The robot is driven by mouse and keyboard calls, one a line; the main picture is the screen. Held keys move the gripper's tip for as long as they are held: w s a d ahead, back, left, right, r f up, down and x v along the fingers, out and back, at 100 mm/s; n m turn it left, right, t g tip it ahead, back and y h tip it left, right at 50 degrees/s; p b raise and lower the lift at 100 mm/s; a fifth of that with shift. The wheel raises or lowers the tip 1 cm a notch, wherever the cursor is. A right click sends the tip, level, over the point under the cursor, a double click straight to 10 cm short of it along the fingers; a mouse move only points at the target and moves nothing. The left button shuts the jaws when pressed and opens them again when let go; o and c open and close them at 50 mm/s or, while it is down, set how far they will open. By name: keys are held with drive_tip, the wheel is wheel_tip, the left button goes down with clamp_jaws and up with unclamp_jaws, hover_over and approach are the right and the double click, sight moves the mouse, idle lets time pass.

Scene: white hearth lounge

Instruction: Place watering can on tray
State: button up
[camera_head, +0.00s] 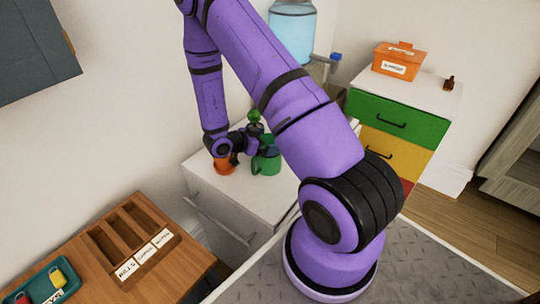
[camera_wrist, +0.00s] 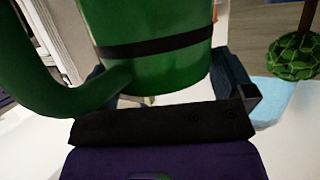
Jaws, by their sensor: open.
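The green watering can (camera_head: 266,164) stands on the white cabinet (camera_head: 268,205) in the head view. In the wrist view the green can (camera_wrist: 155,40), with a dark band and a curved green tube or handle at left, fills the space between my fingers. My gripper (camera_head: 249,147) is open around it; it also shows in the wrist view (camera_wrist: 165,82). Whether the fingers touch the can is unclear. A teal tray (camera_head: 38,291) lies on the wooden table at lower left, with a yellow item on it. My arm hides part of the cabinet.
An orange pot (camera_head: 223,166) stands close left of the can. A green ball-shaped plant (camera_wrist: 292,57) is near at right in the wrist view. A wooden compartment box (camera_head: 130,235) sits beside the tray. A drawer unit (camera_head: 400,115) stands at right.

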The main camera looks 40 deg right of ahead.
drive_tip(key=shift+s+d+f, duration=0.15)
drive_tip(key=shift+d+f, duration=0.1)
drive_tip(key=shift+d, duration=0.3)
drive_tip(key=c, duration=1.5)
drive_tip(key=shift+o, duration=0.2)
drive_tip(key=shift+r, duration=0.15)
